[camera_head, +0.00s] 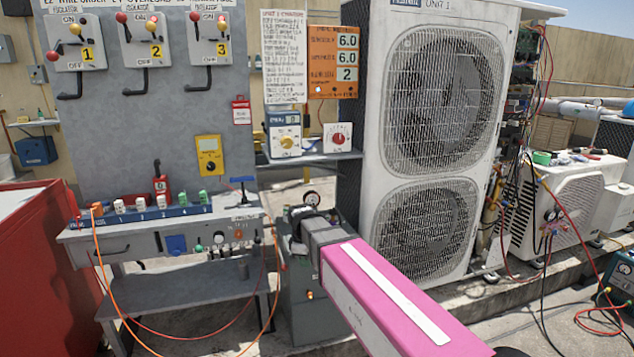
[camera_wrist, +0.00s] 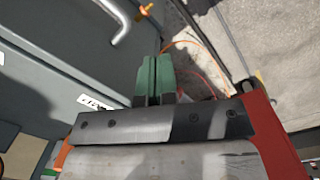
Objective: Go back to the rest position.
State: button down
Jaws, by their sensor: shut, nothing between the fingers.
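My gripper (camera_wrist: 155,75) shows in the wrist view as two narrow green fingers pressed side by side, shut with nothing between them. A dark bar with screws lies across the base of the fingers. In the head view my pink arm link reaches in from the lower right and ends in a dark grey wrist in front of the bench's right end. The fingers cannot be made out clearly there.
A grey bench (camera_head: 165,232) with a lever panel (camera_head: 110,125) stands at left, beside a red cabinet (camera_head: 35,270). A tall condenser (camera_head: 430,130) stands behind my arm. A smaller unit (camera_head: 565,205) with hoses is at right. Orange and red cables hang before the bench.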

jog(key=s+d+f+m, duration=0.3)
jog(key=d+m, duration=0.2)
jog(key=d, duration=0.3)
jog(key=s+d+f+m, duration=0.3)
jog(key=d+m, duration=0.2)
jog(key=d, duration=0.3)
jog(key=s+d+f+m, duration=0.3)
jog(key=d+f+m, duration=0.1)
jog(key=d, duration=0.4)
jog(key=shift+m+y, duration=0.4)
jog(key=shift+m, duration=0.2)
dwell(0.4)
